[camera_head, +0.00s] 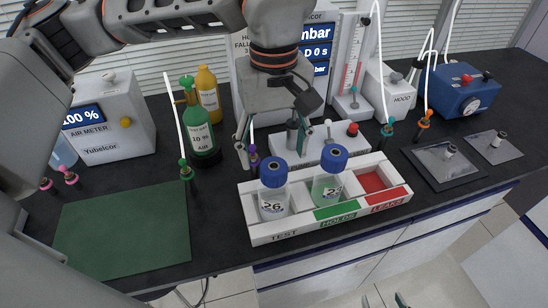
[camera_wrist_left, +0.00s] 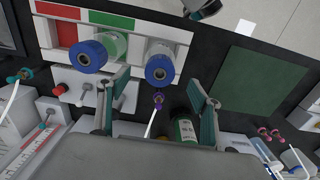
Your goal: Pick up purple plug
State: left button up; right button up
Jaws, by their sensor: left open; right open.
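In the left wrist view the purple plug (camera_wrist_left: 158,99) shows between the two fingers. My left gripper (camera_head: 270,143) is open above the bench, its fingers pointing down and spread to either side of the plug. It also shows in the left wrist view (camera_wrist_left: 157,88), with nothing held. My right gripper (camera_head: 384,300) shows only as fingertips at the bottom edge of the head view, open and away from the bench.
The white tray (camera_head: 287,235) holds two blue-capped bottles, in TEST and HOLDS; LEAKS is empty. A green bottle (camera_head: 200,131) and a green plug (camera_head: 186,170) stand to the left. A white valve block (camera_head: 318,147) is behind the tray. The green mat (camera_head: 125,230) is clear.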

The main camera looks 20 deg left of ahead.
aim_at(253, 152)
jog(key=k, duration=1)
